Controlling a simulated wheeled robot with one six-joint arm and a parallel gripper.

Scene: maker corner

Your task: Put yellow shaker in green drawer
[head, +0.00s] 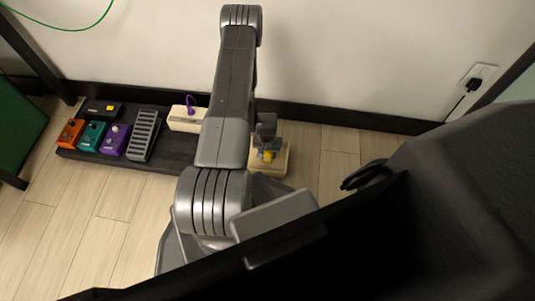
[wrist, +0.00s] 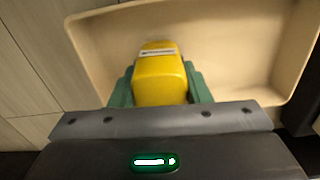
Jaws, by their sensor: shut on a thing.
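The yellow shaker (wrist: 160,80), a rounded block with a pale label strip, is between the two green fingers of my gripper (wrist: 160,92) in the wrist view. The fingers are shut on its sides. In the head view the shaker (head: 266,155) shows only as a small yellow patch under my gripper (head: 267,142), largely hidden by my arm. It is in or just above a beige tray (wrist: 100,45); I cannot tell whether it touches the tray's bottom. No green drawer can be made out for sure.
The tray (head: 283,165) is on the wood floor by the wall. Left of it a dark pedalboard (head: 180,150) carries several coloured pedals and a cream box (head: 184,123) with a purple cable. A green panel (head: 18,125) stands at the left edge. Floor in front is clear.

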